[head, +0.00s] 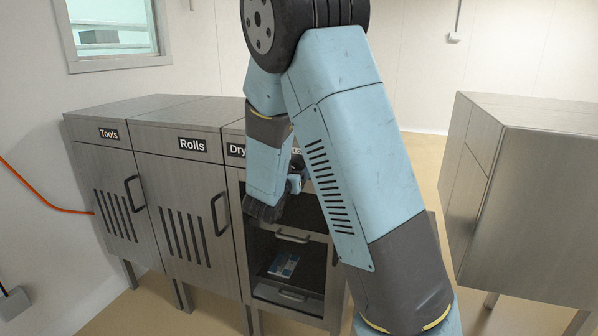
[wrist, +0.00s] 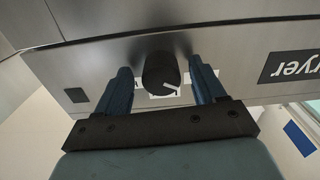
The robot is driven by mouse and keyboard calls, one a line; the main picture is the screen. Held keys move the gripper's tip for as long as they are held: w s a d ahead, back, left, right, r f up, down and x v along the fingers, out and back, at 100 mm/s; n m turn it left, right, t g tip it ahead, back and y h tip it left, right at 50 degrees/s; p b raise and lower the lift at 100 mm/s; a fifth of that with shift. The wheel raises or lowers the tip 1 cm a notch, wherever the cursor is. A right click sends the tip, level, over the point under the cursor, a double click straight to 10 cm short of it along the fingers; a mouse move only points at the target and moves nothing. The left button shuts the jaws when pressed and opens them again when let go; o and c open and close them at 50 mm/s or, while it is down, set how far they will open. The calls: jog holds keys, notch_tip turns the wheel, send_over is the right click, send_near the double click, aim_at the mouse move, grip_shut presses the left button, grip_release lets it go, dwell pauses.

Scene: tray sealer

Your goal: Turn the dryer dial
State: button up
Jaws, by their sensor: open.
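The dryer dial (wrist: 160,72) is a dark round knob with a white pointer line, on the metal front panel of the dryer (wrist: 230,62). In the wrist view my gripper (wrist: 160,66) is open, with one blue finger on each side of the dial. Gaps show between the dial and both fingers, so it is not gripped. A white marking shows on the panel beside the knob. In the head view the dryer cabinet (head: 236,200) stands in the middle, and my arm hides its dial and most of my gripper.
The Rolls cabinet (head: 188,215) and the Tools cabinet (head: 112,195) stand left of the dryer. A blue and white packet (head: 283,264) lies inside the dryer. A metal cabinet (head: 530,200) stands at the right, with open floor between. An orange cable (head: 45,198) runs along the left wall.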

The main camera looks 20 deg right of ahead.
jog(key=shift+c, duration=0.3)
jog(key=c, duration=0.9)
jog(key=shift+d, duration=0.35)
jog(key=shift+c, duration=0.4)
jog(key=shift+a+m, duration=0.25)
jog(key=shift+m, duration=0.15)
jog(key=m, duration=1.1)
jog(key=shift+f, duration=0.15)
